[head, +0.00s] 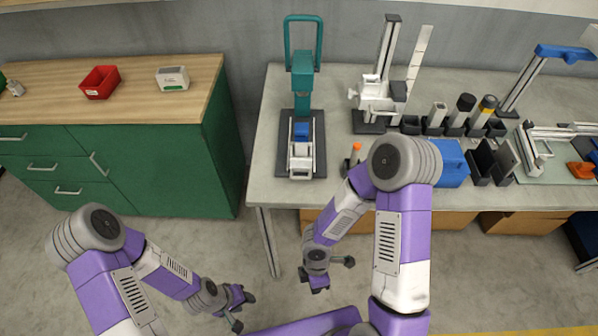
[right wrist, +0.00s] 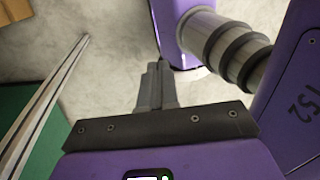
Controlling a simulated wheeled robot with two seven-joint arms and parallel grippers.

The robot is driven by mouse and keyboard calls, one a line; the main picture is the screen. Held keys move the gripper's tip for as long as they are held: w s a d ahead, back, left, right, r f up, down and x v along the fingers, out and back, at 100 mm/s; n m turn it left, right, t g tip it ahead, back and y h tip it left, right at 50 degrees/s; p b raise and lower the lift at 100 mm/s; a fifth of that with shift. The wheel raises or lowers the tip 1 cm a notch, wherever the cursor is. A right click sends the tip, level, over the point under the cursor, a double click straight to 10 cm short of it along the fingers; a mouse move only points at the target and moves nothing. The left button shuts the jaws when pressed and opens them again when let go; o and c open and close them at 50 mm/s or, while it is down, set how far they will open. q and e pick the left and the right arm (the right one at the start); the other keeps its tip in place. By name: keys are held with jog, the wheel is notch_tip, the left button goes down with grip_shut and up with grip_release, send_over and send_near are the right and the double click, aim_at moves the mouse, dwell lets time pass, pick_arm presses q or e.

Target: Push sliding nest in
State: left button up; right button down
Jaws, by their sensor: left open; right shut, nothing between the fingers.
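The sliding nest (head: 301,165) is a pale metal carriage on the dark base of a teal hand press (head: 302,75) on the grey bench. It sits toward the front of the base, with a blue piece (head: 301,130) behind it, under the press column. My left gripper (head: 243,310) is open and empty, low over the floor in front of the bench. My right gripper (head: 319,285) is also low in front of the bench, away from the nest. In the right wrist view its fingers (right wrist: 155,88) are together with nothing between them.
A blue bin (head: 450,165), dark holders and a white fixture (head: 378,100) stand right of the press. A green cabinet (head: 150,160) with a red bin (head: 100,82) stands at left. The bench's front edge lies between my grippers and the press.

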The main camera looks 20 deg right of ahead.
jog(key=w+d+r+n+t+h, duration=0.3)
jog(key=w+n+t, duration=0.1)
jog(key=w+n, duration=0.25)
jog(key=n+t, duration=0.9)
jog(key=t, duration=0.1)
send_near(298, 169)
jog(key=shift+m+h, duration=0.25)
jog(key=shift+h, duration=0.15)
jog(key=x, duration=0.6)
jog(key=shift+w+a+f, duration=0.1)
jog(key=shift+w+a, duration=0.05)
jog(key=shift+a, duration=0.05)
